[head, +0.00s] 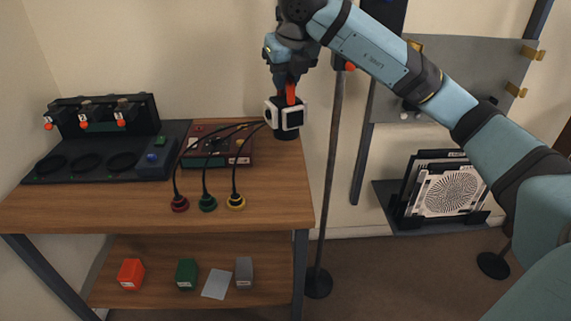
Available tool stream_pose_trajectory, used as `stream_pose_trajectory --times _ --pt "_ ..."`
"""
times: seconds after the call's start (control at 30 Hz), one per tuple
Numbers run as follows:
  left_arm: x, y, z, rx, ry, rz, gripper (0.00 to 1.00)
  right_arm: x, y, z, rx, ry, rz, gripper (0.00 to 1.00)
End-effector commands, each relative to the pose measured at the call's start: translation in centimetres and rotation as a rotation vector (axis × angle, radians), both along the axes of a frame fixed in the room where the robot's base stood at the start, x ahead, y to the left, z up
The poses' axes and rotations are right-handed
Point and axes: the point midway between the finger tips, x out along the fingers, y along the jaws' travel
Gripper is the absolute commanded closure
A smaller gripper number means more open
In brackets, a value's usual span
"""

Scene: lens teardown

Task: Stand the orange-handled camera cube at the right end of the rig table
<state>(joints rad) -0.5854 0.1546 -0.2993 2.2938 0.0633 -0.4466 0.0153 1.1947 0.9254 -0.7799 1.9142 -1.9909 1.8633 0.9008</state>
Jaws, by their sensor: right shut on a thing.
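The camera cube (289,119), black with white-framed faces, is at the back right end of the wooden rig table (255,188). Its orange handle (290,95) stands up from its top. My right gripper (289,82) comes down from above and is shut on that handle. The cube looks upright. A dark round part shows just under it, and I cannot tell whether it rests on the table or hangs slightly above. My left gripper is not in view.
A black station (100,165) fills the table's left. A thin pole (332,180) stands just off the right edge. The front right tabletop is clear.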

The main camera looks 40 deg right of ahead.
Motion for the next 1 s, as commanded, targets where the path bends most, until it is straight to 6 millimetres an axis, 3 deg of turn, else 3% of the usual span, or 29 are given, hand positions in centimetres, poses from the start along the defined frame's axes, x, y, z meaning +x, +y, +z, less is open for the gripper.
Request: stream_pose_trajectory --times 0.03,0.1,0.4,0.67,1.0 --pt "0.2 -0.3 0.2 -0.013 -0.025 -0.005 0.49 0.0 -0.1 -1.8 0.000 0.003 0.000 1.00" --pt "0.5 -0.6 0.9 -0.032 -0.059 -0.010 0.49 0.0 -0.1 -3.6 -0.001 0.002 0.000 1.00" --pt "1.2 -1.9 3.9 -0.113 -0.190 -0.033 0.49 0.0 -0.1 -10.4 0.001 0.001 0.001 1.00" --pt "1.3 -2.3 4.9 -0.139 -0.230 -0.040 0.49 0.0 0.0 -12.3 0.001 -0.001 0.002 1.00" --pt "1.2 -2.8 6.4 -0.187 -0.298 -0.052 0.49 0.0 0.0 -16.3 0.001 0.000 0.003 1.00"
